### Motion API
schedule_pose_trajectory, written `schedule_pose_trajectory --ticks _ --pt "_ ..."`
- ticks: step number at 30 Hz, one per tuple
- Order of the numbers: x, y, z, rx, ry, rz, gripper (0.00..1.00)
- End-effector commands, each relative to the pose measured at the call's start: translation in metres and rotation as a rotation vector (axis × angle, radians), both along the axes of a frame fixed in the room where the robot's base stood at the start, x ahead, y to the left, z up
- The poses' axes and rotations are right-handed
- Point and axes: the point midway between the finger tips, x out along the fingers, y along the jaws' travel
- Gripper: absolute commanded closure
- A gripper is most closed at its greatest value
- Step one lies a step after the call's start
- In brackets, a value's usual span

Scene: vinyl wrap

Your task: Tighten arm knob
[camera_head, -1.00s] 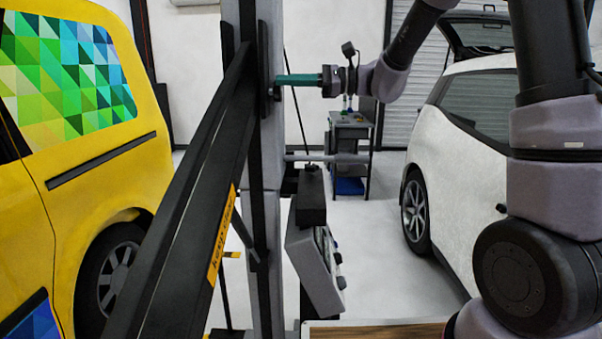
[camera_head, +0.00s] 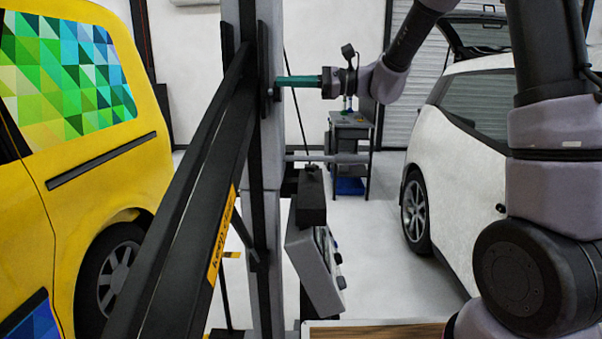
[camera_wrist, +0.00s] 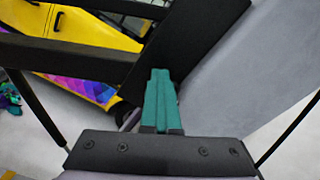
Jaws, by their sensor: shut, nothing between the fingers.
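My gripper (camera_head: 280,80) has teal fingers that are pressed together, with nothing seen between them. In the head view it points left, its tips at the right side of the upright post, by the black carriage of the long dark arm (camera_head: 190,200). A small dark part (camera_head: 270,93), possibly the arm knob, shows just below and left of the fingertips. I cannot tell whether the fingers touch it. In the wrist view the shut fingers (camera_wrist: 160,80) reach toward the black carriage plate (camera_wrist: 195,40); no knob can be made out there.
The grey post (camera_head: 270,180) stands in front of me, with a grey control box (camera_head: 315,268) on its lower right. A yellow van (camera_head: 90,190) is at left and a white car (camera_head: 450,150) at right. A dark trolley (camera_head: 350,135) stands behind. Floor between is open.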

Motion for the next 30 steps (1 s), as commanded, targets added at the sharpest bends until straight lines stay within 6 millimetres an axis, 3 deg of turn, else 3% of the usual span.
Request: schedule_pose_trajectory --ticks 13,24,30 --pt "0.010 -0.001 0.005 -0.002 -0.001 -0.003 1.00" --pt "0.007 -0.001 0.012 -0.001 0.000 -0.002 1.00" --pt "0.007 -0.018 0.013 -0.001 -0.001 -0.005 1.00"
